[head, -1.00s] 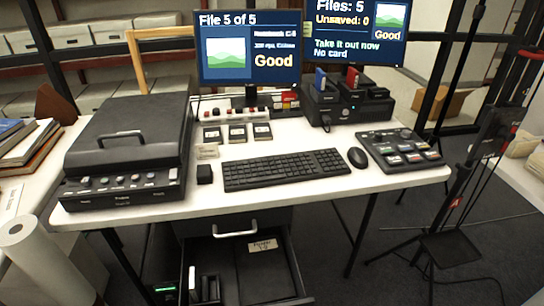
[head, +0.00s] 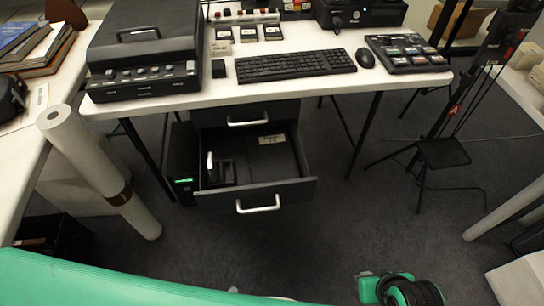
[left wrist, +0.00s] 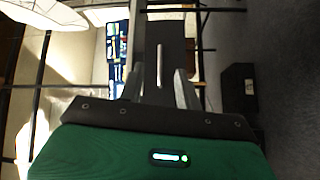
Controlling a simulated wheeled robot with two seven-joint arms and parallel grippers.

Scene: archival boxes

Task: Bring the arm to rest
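My left gripper (left wrist: 158,74) shows in the left wrist view with its two grey fingers apart and nothing between them that I can see held. A dark panel with a pale bar handle (left wrist: 159,66) lies beyond the fingers, apart from them as far as I can tell. In the head view, a broad green part of my own body crosses the bottom left. A green and black part shows at the bottom right; I cannot tell which part it is. No fingers are clear in the head view, and my right gripper is not seen.
The desk drawer (head: 248,193) stands open toward me. The white desk (head: 300,89) holds a keyboard (head: 295,65), a mouse (head: 365,58) and a black scanner (head: 144,50). A paper roll (head: 98,170) leans at left. A stand (head: 443,152) is at right. Dark floor lies between.

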